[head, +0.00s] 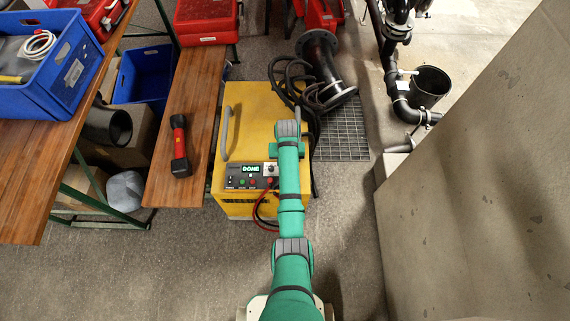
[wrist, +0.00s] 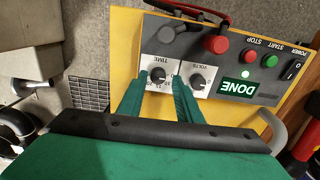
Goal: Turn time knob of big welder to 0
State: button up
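The big welder (head: 250,110) is a yellow box with a dark front panel, standing on the floor. In the wrist view its TIME knob (wrist: 158,73) is a small dark knob on a white dial plate, seen upside down; its exact setting is too small to read. The VOLTS knob (wrist: 197,80) sits to its right. A green display (wrist: 238,88) reads DONE. My gripper (wrist: 160,84) is open, its two green fingers on either side of the TIME knob, with gaps visible between fingers and knob. In the head view my arm hides the gripper and the TIME knob.
Red and black cable plugs (wrist: 216,43) stick out of the panel near the knobs. A wooden bench (head: 205,90) with a red-black flashlight (head: 180,145) stands left of the welder. A concrete block (head: 480,160) stands to the right. Black hoses (head: 290,80) lie behind.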

jog(key=shift+s, duration=0.2)
jog(key=shift+w+d+r, duration=0.1)
jog(key=shift+w+d, duration=0.15)
jog(key=shift+w, duration=0.1)
notch_tip(320, 180, up, 11)
jog(key=shift+s+a, duration=0.3)
jog(key=shift+s, duration=0.15)
